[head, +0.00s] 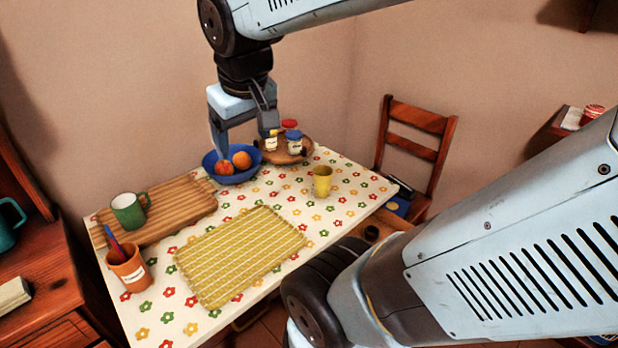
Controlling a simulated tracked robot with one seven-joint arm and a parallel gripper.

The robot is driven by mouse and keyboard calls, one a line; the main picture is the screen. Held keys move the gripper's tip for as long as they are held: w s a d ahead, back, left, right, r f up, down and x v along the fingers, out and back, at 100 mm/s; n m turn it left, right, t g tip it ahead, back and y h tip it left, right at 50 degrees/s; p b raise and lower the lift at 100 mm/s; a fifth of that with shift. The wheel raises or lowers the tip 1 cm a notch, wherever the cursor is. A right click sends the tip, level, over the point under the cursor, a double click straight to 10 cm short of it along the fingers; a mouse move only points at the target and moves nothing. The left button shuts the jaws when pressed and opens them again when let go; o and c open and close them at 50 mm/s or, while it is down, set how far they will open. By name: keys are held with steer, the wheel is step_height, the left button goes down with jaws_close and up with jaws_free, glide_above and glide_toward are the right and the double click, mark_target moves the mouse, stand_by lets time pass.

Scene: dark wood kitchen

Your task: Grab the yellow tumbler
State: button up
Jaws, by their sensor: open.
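The yellow tumbler (322,181) stands upright on the flower-patterned tablecloth, near the right end of the table. My gripper (246,146) points down above the back of the table, in front of the blue bowl and the wooden tray in the picture. It is open, with its two fingers apart and nothing seen between them. It is to the left of the tumbler and farther back, clearly apart from it. Nothing hides the tumbler.
A blue bowl (242,176) with fruit and a round wooden tray (306,155) with several jars stand at the back. A yellow placemat (240,256), a striped board (180,214), a green mug (129,212) and an orange cup (129,270) occupy the left and front. Cloth around the tumbler is clear.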

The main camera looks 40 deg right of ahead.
steer(key=o, duration=0.3)
steer(key=w+d+f+n+g+h, duration=0.1)
steer(key=w+d+f+g+h, duration=0.1)
steer(key=w+d+f+g, duration=0.2)
steer(key=shift+w+d+f+n, duration=0.3)
steer(key=shift+w+d+f, duration=0.25)
steer(key=shift+w+f, duration=0.2)
steer(key=n+g+h, duration=0.6)
steer(key=n+h, duration=0.6)
steer(key=h, duration=0.2)
glide_toward(331, 172)
steer(key=v, duration=0.5)
steer(key=shift+w, duration=0.15)
steer(key=shift+d+f, duration=0.15)
steer(key=shift+f, duration=0.05)
steer(key=shift+d, duration=0.3)
steer(key=x, duration=1.3)
steer(key=shift+s+r, duration=0.2)
steer(key=shift+s, duration=0.05)
